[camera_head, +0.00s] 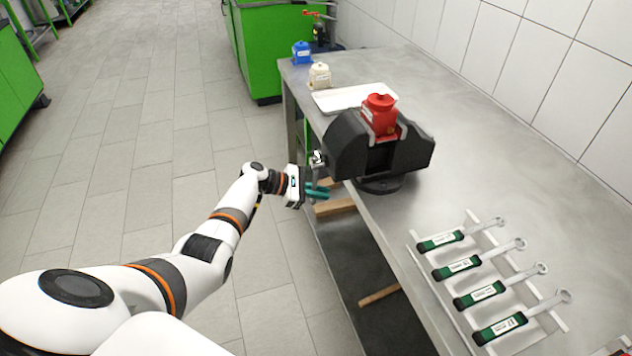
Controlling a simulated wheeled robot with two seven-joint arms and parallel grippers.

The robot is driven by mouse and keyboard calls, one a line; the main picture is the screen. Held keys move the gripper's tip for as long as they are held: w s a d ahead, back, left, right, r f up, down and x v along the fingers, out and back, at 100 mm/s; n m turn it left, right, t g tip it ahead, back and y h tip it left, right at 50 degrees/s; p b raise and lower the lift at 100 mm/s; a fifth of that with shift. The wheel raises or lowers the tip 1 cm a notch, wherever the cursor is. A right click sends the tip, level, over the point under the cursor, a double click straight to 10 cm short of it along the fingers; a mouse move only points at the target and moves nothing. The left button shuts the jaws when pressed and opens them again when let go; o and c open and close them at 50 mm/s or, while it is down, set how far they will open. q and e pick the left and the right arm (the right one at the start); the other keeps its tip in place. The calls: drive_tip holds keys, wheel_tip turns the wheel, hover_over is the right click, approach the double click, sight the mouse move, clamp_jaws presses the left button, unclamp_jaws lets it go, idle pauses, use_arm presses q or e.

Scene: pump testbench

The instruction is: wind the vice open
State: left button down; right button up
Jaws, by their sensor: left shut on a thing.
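The black vice (362,148) stands on the near-left edge of the metal bench, with a red pump (380,118) seated at its top between the jaws. The vice's metal screw end and handle (317,160) stick out on its left side, past the bench edge. My left gripper (319,192) has teal fingers and reaches in from the left, just below the screw end. It is shut on the vice handle, most of which the fingers hide. My right gripper is not in view.
A rack (412,236) with several green-handled wrenches lies on the bench at the lower right. A white tray (352,98), a cream pump (319,76) and a blue pump (301,52) stand behind the vice. Tiled wall runs along the right; open floor lies left.

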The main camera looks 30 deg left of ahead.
use_arm(q)
drive_tip(key=shift+d+r+h, duration=0.2)
drive_tip(key=shift+d+h, duration=0.1)
drive_tip(key=shift+d, duration=0.25)
drive_tip(key=c, duration=1.6)
unclamp_jaws()
drive_tip(key=shift+w+d, duration=0.15)
drive_tip(key=shift+o, duration=0.6)
drive_tip(key=shift+w+d+f, duration=0.15)
drive_tip(key=shift+f, duration=0.05)
drive_tip(key=v, duration=1.2)
drive_tip(key=shift+r, duration=0.1)
